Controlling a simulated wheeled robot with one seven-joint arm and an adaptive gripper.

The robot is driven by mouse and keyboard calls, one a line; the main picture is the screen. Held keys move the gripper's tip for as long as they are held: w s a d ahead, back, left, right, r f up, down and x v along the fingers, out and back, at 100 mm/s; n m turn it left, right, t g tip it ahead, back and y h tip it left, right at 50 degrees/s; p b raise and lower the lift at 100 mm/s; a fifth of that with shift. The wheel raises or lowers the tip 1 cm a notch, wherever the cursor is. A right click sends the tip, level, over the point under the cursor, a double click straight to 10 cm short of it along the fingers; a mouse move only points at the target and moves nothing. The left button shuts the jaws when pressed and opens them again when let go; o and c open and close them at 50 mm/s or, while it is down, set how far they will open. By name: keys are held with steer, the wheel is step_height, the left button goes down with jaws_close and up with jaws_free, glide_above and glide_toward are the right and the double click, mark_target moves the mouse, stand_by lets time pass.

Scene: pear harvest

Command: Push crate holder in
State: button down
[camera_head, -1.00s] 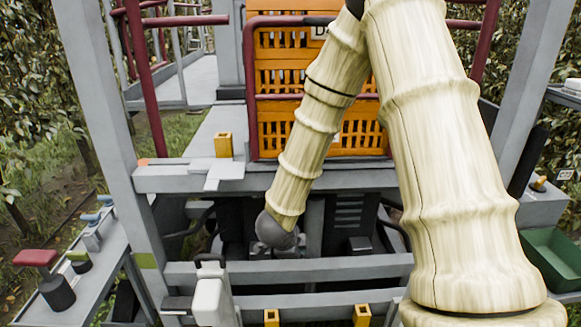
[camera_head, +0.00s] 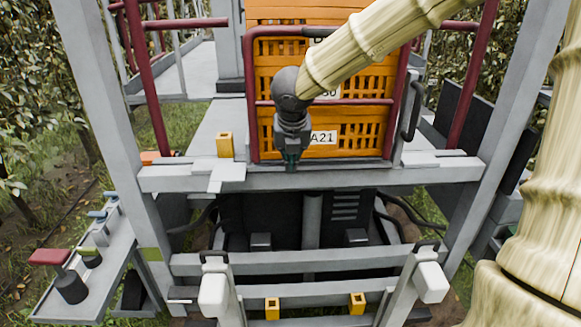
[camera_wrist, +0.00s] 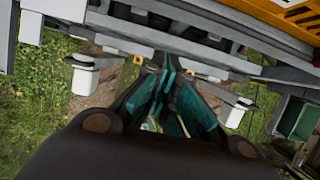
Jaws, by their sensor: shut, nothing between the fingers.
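The stacked orange crates (camera_head: 350,75) stand upright at the back middle in the head view, inside a dark red tubular frame (camera_head: 251,90). A grey upright bar with a black handle (camera_head: 411,112) stands at the frame's right side. Which of these parts is the crate holder, I cannot tell for sure. My gripper (camera_head: 291,160) points down in front of the lower crate, left of its A21 label. It is shut and empty; whether it touches the crate is unclear. In the wrist view, my teal fingers (camera_wrist: 169,74) are together, with an orange crate edge (camera_wrist: 285,12) at top right.
A grey crossbeam (camera_head: 330,178) runs below the crates. Two grey arms with black handles and white blocks (camera_head: 214,290) (camera_head: 431,281) stand in front below. A yellow block (camera_head: 225,145) sits left of the frame. A side shelf with a red knob (camera_head: 50,257) is at the left.

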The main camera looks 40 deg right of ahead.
steer(key=w+d+f, duration=0.4)
steer(key=w+f, duration=0.2)
steer(key=f, duration=0.3)
steer(key=shift+w+f+p, duration=0.15)
steer(key=shift+w+p, duration=0.15)
steer(key=shift+p, duration=0.15)
stand_by(0.6)
